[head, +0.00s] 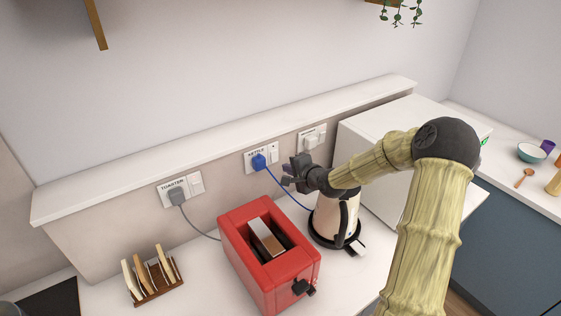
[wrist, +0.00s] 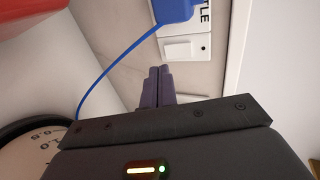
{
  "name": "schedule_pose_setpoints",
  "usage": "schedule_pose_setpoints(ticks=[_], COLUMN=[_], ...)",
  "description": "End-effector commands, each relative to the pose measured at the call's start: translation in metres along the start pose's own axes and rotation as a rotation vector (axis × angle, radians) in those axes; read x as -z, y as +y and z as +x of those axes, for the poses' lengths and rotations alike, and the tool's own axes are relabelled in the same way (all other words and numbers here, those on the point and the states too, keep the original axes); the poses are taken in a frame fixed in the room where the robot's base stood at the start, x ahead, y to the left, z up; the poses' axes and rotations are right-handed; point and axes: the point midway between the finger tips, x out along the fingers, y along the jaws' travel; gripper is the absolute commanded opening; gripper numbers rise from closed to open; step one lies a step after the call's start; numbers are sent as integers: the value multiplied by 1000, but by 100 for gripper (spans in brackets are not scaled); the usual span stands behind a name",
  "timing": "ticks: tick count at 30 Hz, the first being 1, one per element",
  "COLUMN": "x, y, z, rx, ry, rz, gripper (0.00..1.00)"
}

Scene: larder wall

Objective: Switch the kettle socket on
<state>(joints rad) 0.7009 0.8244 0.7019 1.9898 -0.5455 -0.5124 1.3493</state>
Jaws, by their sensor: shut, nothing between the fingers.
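The kettle socket (head: 250,168) is a white wall plate labelled KETTLE, with a blue plug (head: 259,162) in it and a rocker switch (head: 273,152) on its right. In the wrist view the switch (wrist: 179,49) is in plain sight beside the blue plug (wrist: 174,9). Whether it is on or off I cannot tell. My gripper (head: 287,180) is shut and empty, in front of the wall, low and right of the socket. In the wrist view its fingertips (wrist: 160,70) are just short of the switch, apparently apart from it.
The cream kettle (head: 326,218) stands below my gripper on a black base. A red toaster (head: 240,235) is to its left, and a toast rack (head: 155,285) further left. The toaster socket (head: 178,188) and another socket (head: 307,142) flank the kettle socket. A ledge (head: 220,145) runs above.

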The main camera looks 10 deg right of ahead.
Motion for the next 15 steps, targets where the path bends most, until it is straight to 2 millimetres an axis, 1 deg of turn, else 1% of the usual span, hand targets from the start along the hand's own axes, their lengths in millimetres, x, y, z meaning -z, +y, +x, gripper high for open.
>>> schedule_pose_setpoints(ticks=[1, 6, 10, 15], x=[-2, -2, -1, 0], y=[-2, -10, -12, -12], z=[8, 32, 44, 48], rx=[0, 0, -1, -1], ry=[-3, -3, -1, 0], rz=[-1, -1, -1, -1], gripper=[0, 0, 0, 0])
